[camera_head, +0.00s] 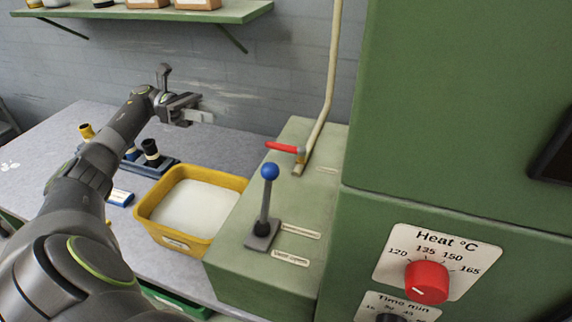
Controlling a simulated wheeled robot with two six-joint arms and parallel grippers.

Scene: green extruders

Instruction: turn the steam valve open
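The steam valve is a red lever handle (282,147) on a brass-coloured fitting at the foot of a pale pipe (330,88), on top of the green machine's low housing. The handle points left, across the pipe. My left gripper (203,108) is up and to the left of the handle, clear of it, over the back of the table. Its fingers look apart, with nothing between them. My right gripper is not in view.
A blue-knobbed lever (269,172) stands on the housing in front of the valve. A yellow bin (240,182) of white material sits left of the housing. A red heat dial (427,283) is on the green machine. A shelf (225,12) hangs above the table (62,137).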

